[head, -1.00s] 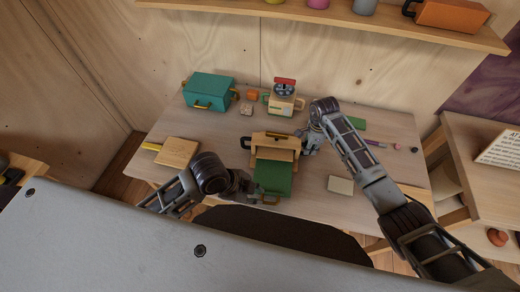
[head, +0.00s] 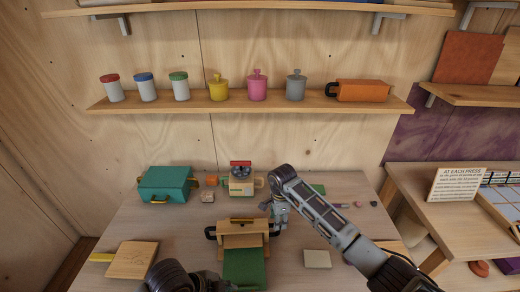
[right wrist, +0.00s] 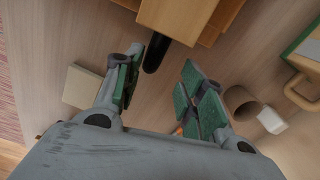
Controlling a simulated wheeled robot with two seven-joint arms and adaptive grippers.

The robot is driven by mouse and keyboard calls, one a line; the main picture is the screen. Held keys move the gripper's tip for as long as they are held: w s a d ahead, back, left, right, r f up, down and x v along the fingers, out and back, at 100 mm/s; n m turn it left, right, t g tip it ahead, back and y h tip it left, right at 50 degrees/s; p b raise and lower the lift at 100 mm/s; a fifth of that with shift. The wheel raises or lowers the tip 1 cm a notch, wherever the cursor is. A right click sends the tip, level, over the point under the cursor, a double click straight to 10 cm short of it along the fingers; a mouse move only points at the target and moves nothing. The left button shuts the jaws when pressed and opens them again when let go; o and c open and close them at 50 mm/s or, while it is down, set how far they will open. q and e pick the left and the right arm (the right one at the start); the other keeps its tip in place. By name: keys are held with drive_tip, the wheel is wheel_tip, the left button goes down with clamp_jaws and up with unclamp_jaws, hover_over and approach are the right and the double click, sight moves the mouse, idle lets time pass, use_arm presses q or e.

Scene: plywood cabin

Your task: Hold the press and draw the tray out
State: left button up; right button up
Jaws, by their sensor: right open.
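My right gripper (head: 276,212) is at the press's right side. In the right wrist view its open fingers (right wrist: 162,88) have the press's dark handle (right wrist: 155,53) between or just beyond them; I cannot tell if they touch it. My left gripper (head: 220,284) is beside the tray's near end, partly cut off; its fingers are unclear.
A teal box (head: 167,184) and a small appliance (head: 242,180) stand behind the press. A wooden board (head: 133,260) lies left, a pale block (head: 317,259) right. A shelf (head: 250,101) of jars runs along the wall.

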wheel_tip(320, 180, up, 8)
idle(0.5)
drive_tip(key=shift+s+a+f, duration=0.1)
